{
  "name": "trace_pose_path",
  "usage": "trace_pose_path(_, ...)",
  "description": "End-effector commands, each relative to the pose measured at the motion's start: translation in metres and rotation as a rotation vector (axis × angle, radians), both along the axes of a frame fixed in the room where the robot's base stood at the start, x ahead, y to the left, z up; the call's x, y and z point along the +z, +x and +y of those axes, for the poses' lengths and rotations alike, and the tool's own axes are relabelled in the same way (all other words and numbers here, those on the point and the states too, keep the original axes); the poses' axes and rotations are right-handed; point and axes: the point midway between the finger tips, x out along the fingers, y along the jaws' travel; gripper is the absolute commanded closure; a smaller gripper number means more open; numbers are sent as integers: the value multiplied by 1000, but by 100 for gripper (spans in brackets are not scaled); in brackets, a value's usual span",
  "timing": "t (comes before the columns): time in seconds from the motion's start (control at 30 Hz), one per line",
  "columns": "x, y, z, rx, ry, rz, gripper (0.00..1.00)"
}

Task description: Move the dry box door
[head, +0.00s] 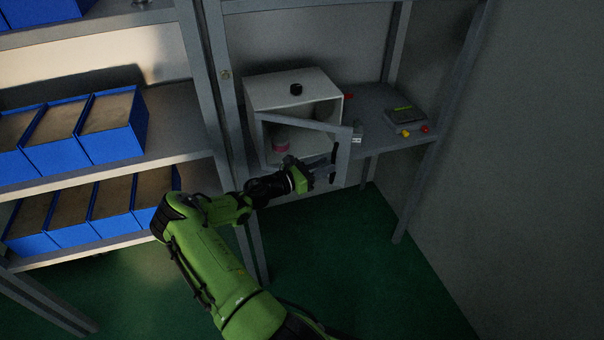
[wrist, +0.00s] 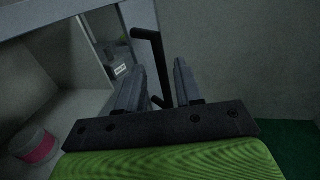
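A black bar handle (head: 333,153) is on the door frame's right side. My gripper (head: 327,170) is at this handle. In the wrist view the two fingers are apart, with the handle (wrist: 153,60) passing between them. A gap shows beside the right finger; contact with the left finger cannot be told.
A jar with a pink band (head: 281,144) is inside the box. A dark device (head: 405,117) with yellow and red parts nearby lies at the bench's right. Shelves with blue bins (head: 112,125) stand at left. A grey post (head: 222,90) stands close left of the box. Green floor below is clear.

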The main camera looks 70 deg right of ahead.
Motion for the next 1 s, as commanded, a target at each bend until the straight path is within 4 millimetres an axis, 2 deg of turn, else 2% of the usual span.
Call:
trace_pose_path(0.03,0,11,12,6,1,1,65)
trace_pose_path(0.2,0,39,52,5,1,1,65)
trace_pose_path(0.4,0,63,85,2,0,0,65)
trace_pose_path(0.57,0,68,94,-1,0,0,65)
trace_pose_path(1.0,0,68,93,0,0,0,65)
